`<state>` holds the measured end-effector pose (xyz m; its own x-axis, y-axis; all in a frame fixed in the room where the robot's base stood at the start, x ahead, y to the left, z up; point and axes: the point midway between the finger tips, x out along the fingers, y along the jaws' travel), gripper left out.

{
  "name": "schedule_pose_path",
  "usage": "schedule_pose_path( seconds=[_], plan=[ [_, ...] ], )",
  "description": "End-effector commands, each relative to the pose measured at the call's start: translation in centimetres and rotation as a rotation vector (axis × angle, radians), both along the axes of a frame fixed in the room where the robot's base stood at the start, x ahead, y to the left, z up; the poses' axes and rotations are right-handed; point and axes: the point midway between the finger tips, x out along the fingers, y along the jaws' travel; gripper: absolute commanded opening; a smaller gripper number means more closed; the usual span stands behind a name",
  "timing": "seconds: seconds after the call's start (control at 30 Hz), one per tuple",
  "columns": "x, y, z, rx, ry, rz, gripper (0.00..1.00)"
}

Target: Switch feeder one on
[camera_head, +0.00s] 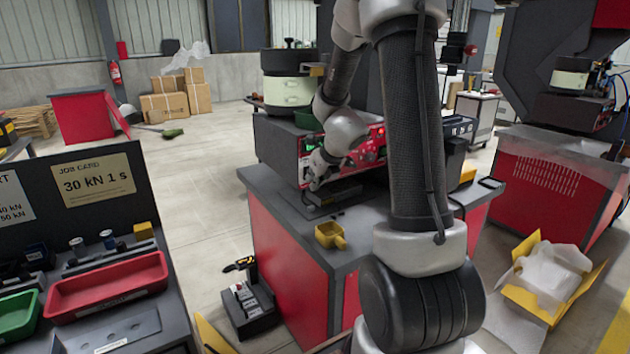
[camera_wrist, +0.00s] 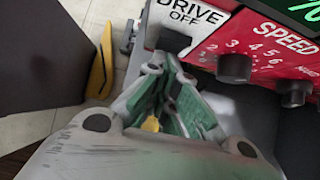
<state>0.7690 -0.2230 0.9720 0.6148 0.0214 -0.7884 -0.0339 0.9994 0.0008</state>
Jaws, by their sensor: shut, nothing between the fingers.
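The feeder's red control panel (camera_head: 372,148) shows in the head view, on the front of a dark housing under a pale green bowl (camera_head: 287,91). In the wrist view, a white plate reading "DRIVE OFF" (camera_wrist: 196,10) carries a black switch (camera_wrist: 174,41). My gripper (camera_wrist: 165,68) is shut and empty, its fingertips just below and in front of that switch. I cannot tell whether they touch it. In the head view my gripper (camera_head: 316,182) is low at the panel's left end, and my arm hides part of the panel. No feeder number is readable.
Beside the switch are the red "SPEED" panel (camera_wrist: 265,40), its black knobs (camera_wrist: 235,68) and a green display (camera_wrist: 303,8). A yellow scoop (camera_head: 330,235) lies on the bench (camera_head: 290,207). A job card board (camera_head: 92,181) and red tray (camera_head: 108,287) stand at left.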

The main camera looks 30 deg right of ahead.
Motion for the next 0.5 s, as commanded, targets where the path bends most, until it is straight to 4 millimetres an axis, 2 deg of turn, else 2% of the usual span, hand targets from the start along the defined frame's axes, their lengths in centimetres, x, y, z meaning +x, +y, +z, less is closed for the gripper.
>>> schedule_pose_path(
  seconds=[0.5],
  plan=[
    [0.2, -0.1, 1.8, -0.002, -0.005, 0.000, 0.00]
  ],
)
